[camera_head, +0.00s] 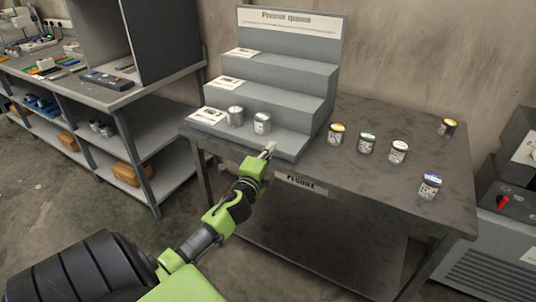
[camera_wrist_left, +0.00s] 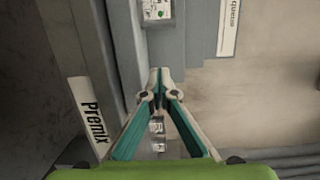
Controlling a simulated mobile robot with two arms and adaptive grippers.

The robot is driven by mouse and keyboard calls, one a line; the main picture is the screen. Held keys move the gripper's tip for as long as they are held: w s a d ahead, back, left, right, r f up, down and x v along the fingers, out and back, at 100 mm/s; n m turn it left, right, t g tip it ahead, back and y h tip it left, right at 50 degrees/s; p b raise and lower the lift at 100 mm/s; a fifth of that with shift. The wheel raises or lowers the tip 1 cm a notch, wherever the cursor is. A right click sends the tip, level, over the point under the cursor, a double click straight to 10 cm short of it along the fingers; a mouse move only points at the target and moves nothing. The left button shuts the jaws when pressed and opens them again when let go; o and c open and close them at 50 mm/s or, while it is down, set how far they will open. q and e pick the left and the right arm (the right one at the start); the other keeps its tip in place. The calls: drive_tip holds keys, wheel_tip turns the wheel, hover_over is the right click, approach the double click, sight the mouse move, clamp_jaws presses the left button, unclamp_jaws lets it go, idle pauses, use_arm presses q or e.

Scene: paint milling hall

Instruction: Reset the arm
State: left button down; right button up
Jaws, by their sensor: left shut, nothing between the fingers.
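My left gripper (camera_head: 269,149) is shut and empty, just in front of the stepped grey rack (camera_head: 290,84) in the head view. Its arm comes in from the lower left, green and black. In the left wrist view the fingers (camera_wrist_left: 160,72) meet at their tips. My right gripper is not in view.
The dark table (camera_head: 410,210) carries several paint cans on its right part, among them a blue-lidded can (camera_head: 430,186) near the front right. A shelf bench (camera_head: 110,95) stands at the left. A grey machine (camera_head: 500,245) stands at the right. Floor is open at lower left.

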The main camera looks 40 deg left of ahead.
use_arm(q)
drive_tip(key=shift+v, duration=1.15)
